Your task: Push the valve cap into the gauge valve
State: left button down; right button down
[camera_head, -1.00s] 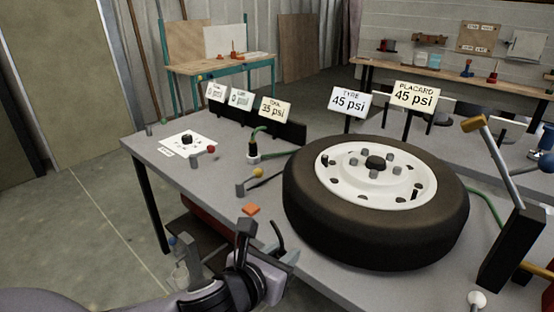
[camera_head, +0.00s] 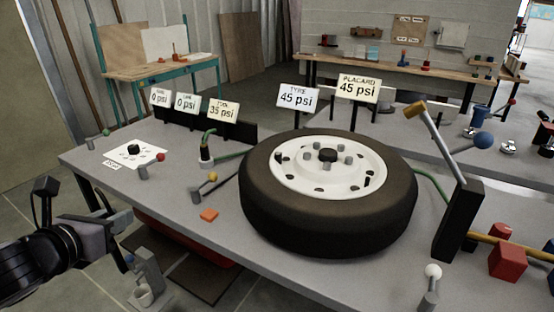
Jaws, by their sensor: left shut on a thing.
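My left gripper (camera_head: 80,205) is at the left, in front of the workbench's left end. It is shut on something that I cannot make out. I cannot pick out the valve cap with certainty. A tyre (camera_head: 262,207) on a white wheel rim (camera_head: 300,183) lies flat on the grey workbench. Behind its left side stands a small dark fitting (camera_head: 206,153) with a green hose, beside the "TOOL 35 psi" sign (camera_head: 223,108). I cannot tell which part is the gauge valve. My right gripper is not in view.
A white sheet (camera_head: 120,155) lies behind. A tall black post (camera_head: 458,220) stands right of the tyre, with red blocks (camera_head: 507,262) farther right.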

pick_arm(q)
jog(key=shift+w+a+r, duration=0.15)
jog(key=shift+a+r, duration=0.05)
jog(key=shift+r, duration=0.1)
jog(key=s+d+f+n+y, duration=0.1)
jog(key=s+d+f, duration=0.6)
jog(key=d, duration=0.2)
jog(key=shift+y, duration=0.3)
jog(key=shift+a, duration=0.15)
